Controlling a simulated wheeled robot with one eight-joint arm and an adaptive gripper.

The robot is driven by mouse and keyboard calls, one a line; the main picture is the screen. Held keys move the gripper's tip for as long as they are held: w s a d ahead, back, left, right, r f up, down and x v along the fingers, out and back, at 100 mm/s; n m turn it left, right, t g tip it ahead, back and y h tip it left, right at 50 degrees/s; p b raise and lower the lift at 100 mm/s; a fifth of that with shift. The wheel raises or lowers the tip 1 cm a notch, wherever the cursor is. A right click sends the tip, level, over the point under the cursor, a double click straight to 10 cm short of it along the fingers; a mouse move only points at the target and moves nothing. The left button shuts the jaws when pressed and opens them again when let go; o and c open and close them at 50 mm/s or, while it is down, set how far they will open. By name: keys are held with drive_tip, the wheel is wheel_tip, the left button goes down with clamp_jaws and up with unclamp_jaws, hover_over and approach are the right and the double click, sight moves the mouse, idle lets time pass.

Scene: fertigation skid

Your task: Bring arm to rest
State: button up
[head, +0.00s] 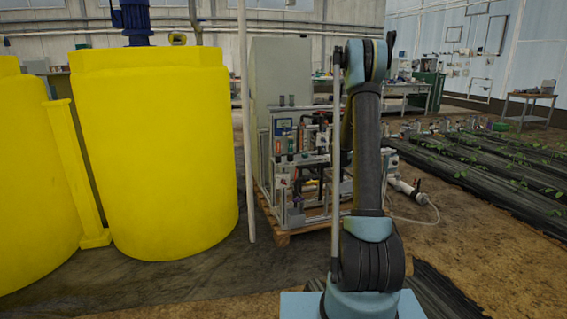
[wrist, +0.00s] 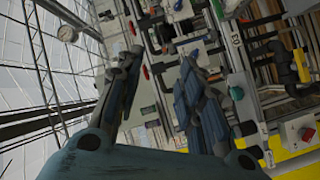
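My arm stands raised in the head view, its dark and light-blue links rising in front of the fertigation skid (head: 285,160). My gripper (wrist: 160,75) shows in the wrist view with its two padded fingers apart and nothing visible between them. In the head view I cannot make out the fingers. The wrist view is tilted, and the skid's panel, pipes and valves (wrist: 165,50) fill the space beyond the fingers. I cannot tell the exact gap, but no finger visibly touches the skid.
Two large yellow tanks (head: 155,150) stand on the left. A thin white post (head: 246,130) rises between them and the skid. A pipe end and hose (head: 415,192) extend right of the skid. Plant rows (head: 500,160) lie farther right. Bare floor (head: 195,290) is in front.

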drive_tip(key=s+r+m+g+h, duration=0.1)
drive_tip(key=s+r+m+g, duration=0.2)
drive_tip(key=s, duration=1.2)
drive_tip(key=s+r+m+g, duration=0.2)
drive_tip(key=s+m+g, duration=0.2)
drive_tip(key=s, duration=1.1)
drive_tip(key=s+a+f+g+y, duration=0.1)
drive_tip(key=s+a+f, duration=0.3)
drive_tip(key=s, duration=0.8)
drive_tip(key=s+a+f+m+g+y, duration=0.1)
drive_tip(key=s+f, duration=0.4)
drive_tip(key=s, duration=0.8)
drive_tip(key=s+a+f+m+g+y, duration=0.1)
drive_tip(key=s+a+f+g+y, duration=0.2)
drive_tip(key=s, duration=1)
drive_tip(key=a+f+g, duration=0.2)
drive_tip(key=a, duration=0.1)
drive_tip(key=shift+a, duration=0.35)
drive_tip(key=shift+f, duration=0.15)
drive_tip(key=shift+w+f, duration=0.15)
drive_tip(key=shift+w, duration=0.3)
drive_tip(key=shift+c, duration=0.6)
